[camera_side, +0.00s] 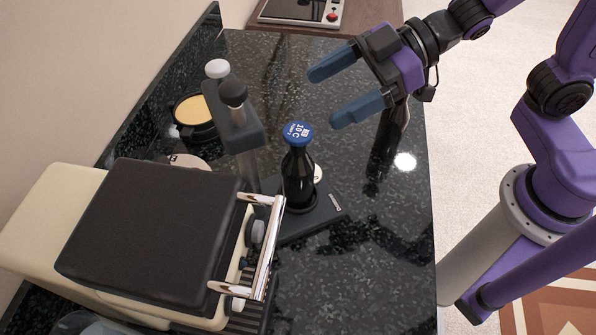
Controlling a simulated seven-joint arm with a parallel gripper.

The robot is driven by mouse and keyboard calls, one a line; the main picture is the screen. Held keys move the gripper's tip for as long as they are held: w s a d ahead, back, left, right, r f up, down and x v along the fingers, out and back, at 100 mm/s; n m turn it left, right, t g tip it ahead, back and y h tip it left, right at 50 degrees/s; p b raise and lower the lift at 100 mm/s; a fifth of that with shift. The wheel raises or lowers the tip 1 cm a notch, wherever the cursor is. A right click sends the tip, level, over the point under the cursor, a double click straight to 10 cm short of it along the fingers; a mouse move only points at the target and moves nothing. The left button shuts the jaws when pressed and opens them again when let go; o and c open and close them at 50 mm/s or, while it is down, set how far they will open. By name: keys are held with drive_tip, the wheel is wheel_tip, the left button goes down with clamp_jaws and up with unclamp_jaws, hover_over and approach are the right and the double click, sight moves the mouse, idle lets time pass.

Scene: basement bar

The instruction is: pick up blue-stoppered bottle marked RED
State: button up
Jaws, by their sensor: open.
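A dark bottle with a blue stopper (298,178) stands upright on a dark base plate (322,212) near the middle of the counter. White lettering shows on top of its stopper; I cannot make out the word RED. My gripper (322,97) is open and empty, with two blue fingers pointing left. It is above and behind the bottle, apart from it. The bottle's lower left side is close to the chrome handle of the appliance in front.
A cream and black press appliance (150,235) with a chrome handle (268,250) fills the left front. A stand with white and black knobs (236,122) rises just left of the bottle. A round container with a yellow top (193,110) sits behind. The counter's right side (400,250) is clear.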

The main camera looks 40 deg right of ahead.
drive_tip(key=f, duration=0.1)
drive_tip(key=s+a+f+g+y, duration=0.1)
drive_tip(key=f, duration=0.1)
drive_tip(key=shift+s+a+n+g+y, duration=0.25)
drive_tip(key=shift+a+n+g+y, duration=0.05)
drive_tip(key=shift+a+n+y, duration=0.1)
approach(288, 180)
drive_tip(key=shift+w+a+f, duration=0.25)
drive_tip(key=shift+f, duration=0.25)
drive_tip(key=shift+w+a+f, duration=0.25)
drive_tip(key=shift+f, duration=0.3)
drive_tip(key=shift+w+a+f, duration=0.2)
drive_tip(key=shift+w+f, duration=0.05)
drive_tip(key=shift+f, duration=0.25)
drive_tip(key=shift+a+f, duration=0.15)
drive_tip(key=shift+f, duration=0.05)
drive_tip(key=shift+x, duration=3.65)
drive_tip(key=shift+w+r, duration=0.1)
drive_tip(key=c, duration=1.3)
drive_tip(key=shift+c, duration=0.9)
drive_tip(key=shift+r, duration=0.15)
